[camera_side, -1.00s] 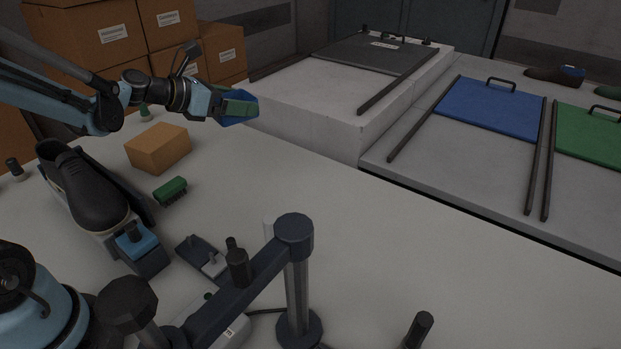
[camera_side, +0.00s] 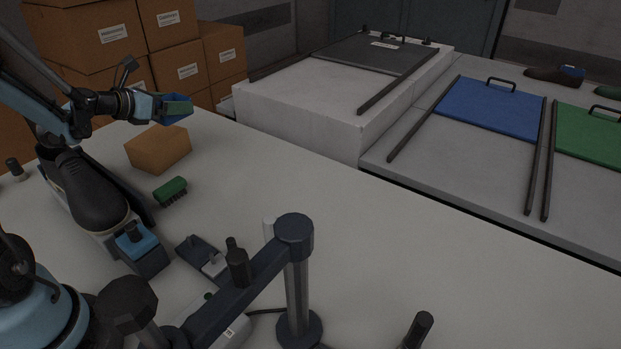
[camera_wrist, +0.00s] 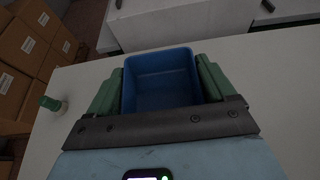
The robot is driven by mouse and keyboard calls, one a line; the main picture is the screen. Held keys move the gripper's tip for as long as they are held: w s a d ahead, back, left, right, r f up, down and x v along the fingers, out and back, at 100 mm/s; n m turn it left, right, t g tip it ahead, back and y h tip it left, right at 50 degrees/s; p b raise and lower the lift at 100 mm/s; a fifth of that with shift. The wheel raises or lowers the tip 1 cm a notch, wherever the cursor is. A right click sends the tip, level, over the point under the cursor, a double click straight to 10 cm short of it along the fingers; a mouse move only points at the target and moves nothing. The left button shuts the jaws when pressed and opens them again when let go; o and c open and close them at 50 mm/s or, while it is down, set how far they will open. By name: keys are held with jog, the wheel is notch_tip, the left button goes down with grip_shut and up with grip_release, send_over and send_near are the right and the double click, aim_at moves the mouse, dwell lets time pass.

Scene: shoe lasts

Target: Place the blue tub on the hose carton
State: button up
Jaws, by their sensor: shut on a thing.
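My gripper (camera_side: 176,105) is shut on the blue tub (camera_side: 170,118) and holds it in the air. In the wrist view the green fingers of my gripper (camera_wrist: 160,85) press on the tub's left and right walls; the open tub (camera_wrist: 160,80) looks empty. The carton is not visible in the wrist view.
A black shoe (camera_side: 90,188) on a last stands left of the carton. A green brush (camera_side: 170,190) lies in front of it. Brown boxes (camera_side: 183,48) are stacked behind the table. A dark clamp stand (camera_side: 296,270) stands in front. The table's middle right is clear.

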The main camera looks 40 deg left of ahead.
aim_at(174, 133)
jog(key=shift+a+f, duration=0.4)
jog(key=shift+a, duration=0.2)
jog(key=shift+a+f, duration=0.35)
jog(key=shift+a, duration=0.2)
jog(key=shift+f, duration=2)
jog(key=shift+f, duration=0.15)
